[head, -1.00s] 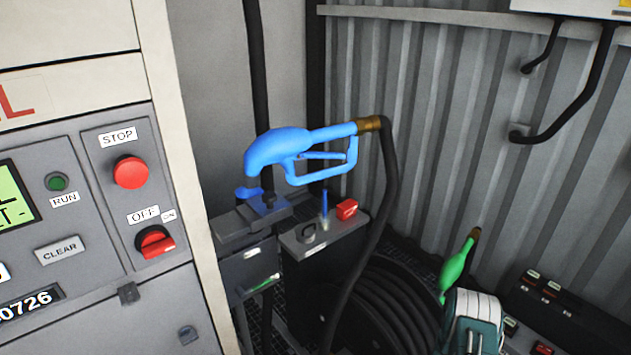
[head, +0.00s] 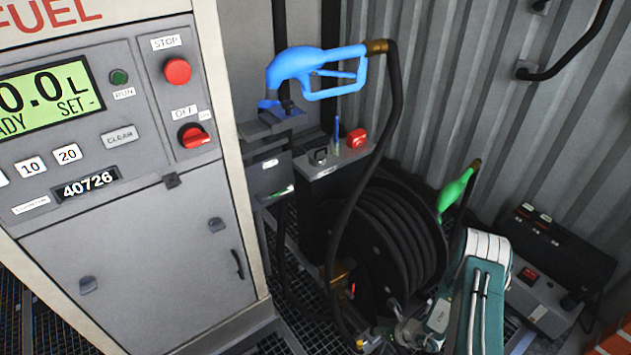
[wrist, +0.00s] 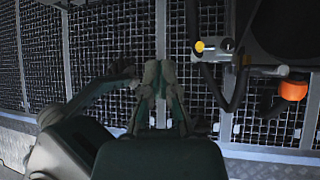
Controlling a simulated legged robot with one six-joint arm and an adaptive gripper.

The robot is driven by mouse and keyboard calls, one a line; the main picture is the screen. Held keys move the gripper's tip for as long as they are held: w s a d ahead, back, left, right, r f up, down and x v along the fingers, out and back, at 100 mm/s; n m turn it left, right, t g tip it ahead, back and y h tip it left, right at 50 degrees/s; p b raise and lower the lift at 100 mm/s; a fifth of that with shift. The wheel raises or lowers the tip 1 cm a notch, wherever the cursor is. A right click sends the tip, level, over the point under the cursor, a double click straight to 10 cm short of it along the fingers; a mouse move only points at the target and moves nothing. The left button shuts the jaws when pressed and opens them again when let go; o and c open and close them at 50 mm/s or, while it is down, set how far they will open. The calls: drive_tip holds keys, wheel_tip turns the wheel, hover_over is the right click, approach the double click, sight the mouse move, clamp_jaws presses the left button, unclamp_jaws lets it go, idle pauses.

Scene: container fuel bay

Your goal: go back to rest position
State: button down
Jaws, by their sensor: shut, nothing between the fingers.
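My arm (head: 482,295), teal and white, stands folded at the lower right of the head view. My gripper (wrist: 158,72) shows in the wrist view with its two fingertips together and nothing between them. It points at the dark grated floor (wrist: 110,40) and touches no object that I can see. In the head view the gripper end is low beside the hose reel, small and partly hidden, so its fingers are hard to make out there.
The fuel dispenser (head: 130,230) stands at left, its display reading 0.0 L. A blue nozzle (head: 300,68) sits in its holder. A black hose reel (head: 400,235) and a green nozzle (head: 453,192) are close to my arm. A dark control box (head: 555,245) stands at right.

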drive_tip(key=w+a+r+n+g, duration=0.1)
drive_tip(key=w+a+r+n, duration=0.15)
drive_tip(key=r+n, duration=0.95)
drive_tip(key=w+a+r+n+g, duration=0.1)
drive_tip(key=a+r+n, duration=0.25)
drive_tip(key=r, duration=1.85)
drive_tip(key=s+a+r+n+h, duration=0.2)
drive_tip(key=s+r+n, duration=0.7)
drive_tip(key=r, duration=0.7)
drive_tip(key=s+d+r+n+t+h, duration=0.2)
drive_tip(key=s+r+n+h, duration=0.3)
drive_tip(key=s, duration=0.8)
wheel_tip(320, 180, up, 3)
drive_tip(key=shift+s+d+f+t, duration=0.2)
drive_tip(key=shift+d+t, duration=0.1)
drive_tip(key=shift+d, duration=0.35)
drive_tip(key=shift+s, duration=0.1)
